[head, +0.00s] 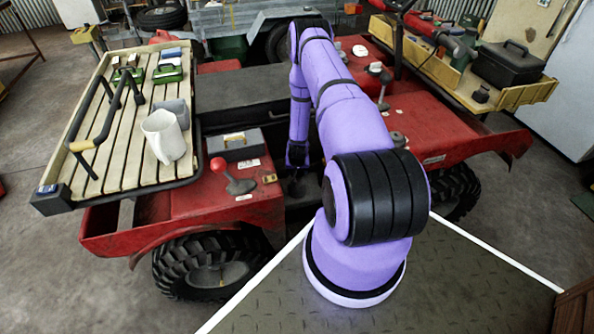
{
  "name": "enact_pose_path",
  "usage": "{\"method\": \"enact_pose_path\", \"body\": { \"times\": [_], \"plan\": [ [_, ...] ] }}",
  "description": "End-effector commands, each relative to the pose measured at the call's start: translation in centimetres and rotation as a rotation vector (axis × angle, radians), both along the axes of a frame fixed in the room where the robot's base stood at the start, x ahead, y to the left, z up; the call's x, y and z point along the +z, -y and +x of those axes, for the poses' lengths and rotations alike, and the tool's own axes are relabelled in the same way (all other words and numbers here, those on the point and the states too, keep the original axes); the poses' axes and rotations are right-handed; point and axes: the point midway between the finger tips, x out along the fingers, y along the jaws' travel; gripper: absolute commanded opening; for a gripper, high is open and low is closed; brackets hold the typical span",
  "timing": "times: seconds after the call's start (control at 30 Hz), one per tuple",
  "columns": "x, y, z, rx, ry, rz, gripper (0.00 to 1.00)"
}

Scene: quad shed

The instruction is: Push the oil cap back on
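The red quad (199,195) stands in front of me. My arm reaches over it and bends down into the dark gap in its middle. My gripper (297,166) points down there, small and in shade, and I cannot tell whether its fingers are open or shut. A small dark round part (297,188) shows just below the gripper. I cannot tell whether it is the oil cap or whether the gripper touches it. No other oil cap can be made out, and my arm hides part of the quad's middle.
A slatted rack (108,152) at the left carries a white jug (163,137), a black handlebar-like frame and small boxes. A red-knobbed lever (232,178) rises left of the gripper. A wooden tray (535,92) with a black case (508,66) is at the right.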

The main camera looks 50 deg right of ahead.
Motion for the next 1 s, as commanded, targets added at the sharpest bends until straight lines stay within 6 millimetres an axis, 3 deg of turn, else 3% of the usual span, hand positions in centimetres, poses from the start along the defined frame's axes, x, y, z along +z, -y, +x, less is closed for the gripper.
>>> {"method": "enact_pose_path", "body": {
  "times": [0.3,0.33,0.47,0.63,0.7,1.0],
  "plan": [
    [-0.03,0.00,0.01,0.001,0.000,0.000,0.42],
    [-0.03,0.00,0.01,0.001,0.000,0.000,0.67],
    [-0.02,0.00,0.01,0.001,0.000,0.000,0.94],
    [-0.02,0.00,0.01,0.001,0.000,0.000,0.94],
    [-0.03,-0.01,0.01,0.001,0.000,0.000,1.00],
    [0.32,0.02,0.04,0.001,0.000,-0.001,1.00]
  ]
}}
